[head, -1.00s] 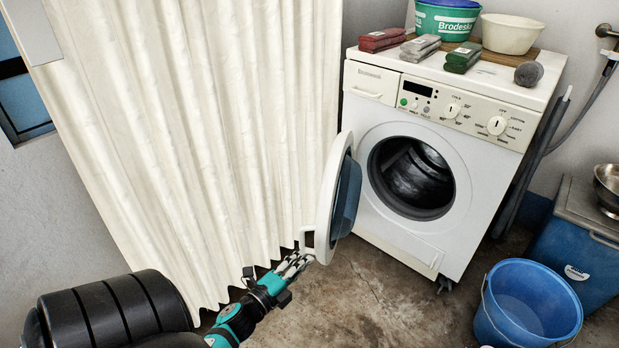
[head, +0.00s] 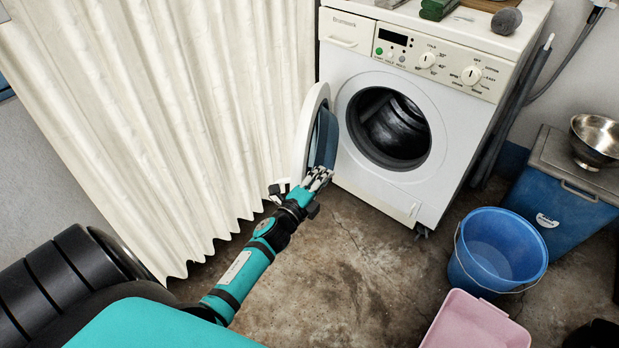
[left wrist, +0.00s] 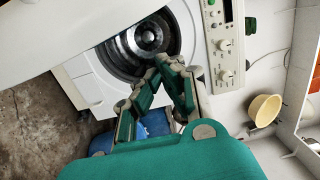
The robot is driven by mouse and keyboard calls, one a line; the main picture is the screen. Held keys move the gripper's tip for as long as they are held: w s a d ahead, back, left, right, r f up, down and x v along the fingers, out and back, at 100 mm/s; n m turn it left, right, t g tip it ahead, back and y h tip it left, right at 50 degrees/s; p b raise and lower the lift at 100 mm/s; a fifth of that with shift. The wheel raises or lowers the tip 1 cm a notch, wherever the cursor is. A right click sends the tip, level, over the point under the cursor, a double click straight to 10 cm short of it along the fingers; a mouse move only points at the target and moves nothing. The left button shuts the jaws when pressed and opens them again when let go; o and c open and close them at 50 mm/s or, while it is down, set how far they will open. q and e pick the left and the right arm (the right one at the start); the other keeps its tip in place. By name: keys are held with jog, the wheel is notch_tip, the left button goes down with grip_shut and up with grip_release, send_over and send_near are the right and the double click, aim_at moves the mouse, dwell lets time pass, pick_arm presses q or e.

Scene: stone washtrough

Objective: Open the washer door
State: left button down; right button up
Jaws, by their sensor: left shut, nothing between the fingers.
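The washer (head: 420,90) is white, and its dark round drum opening (head: 388,128) is exposed. Its round door (head: 312,135) stands swung wide open to the left, close to the curtain. My left gripper (head: 318,178) is at the lower edge of the door, on its drum-facing side. Its fingers are shut and hold nothing; whether they touch the door I cannot tell. In the left wrist view, the left gripper's fingertips (left wrist: 160,62) come together in front of the drum opening (left wrist: 148,38). My right gripper is not in view.
A cream curtain (head: 150,110) hangs left of the door. A blue bucket (head: 497,250) and a pink basin (head: 475,322) stand on the floor at right, near a blue cooler (head: 560,190) with a metal bowl (head: 597,140). The floor before the washer is clear.

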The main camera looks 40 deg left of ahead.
pick_arm(q)
jog(key=a, duration=0.1)
jog(key=s+a, duration=0.1)
jog(key=a, duration=0.1)
jog(key=shift+s+a, duration=0.15)
jog(key=shift+s, duration=0.15)
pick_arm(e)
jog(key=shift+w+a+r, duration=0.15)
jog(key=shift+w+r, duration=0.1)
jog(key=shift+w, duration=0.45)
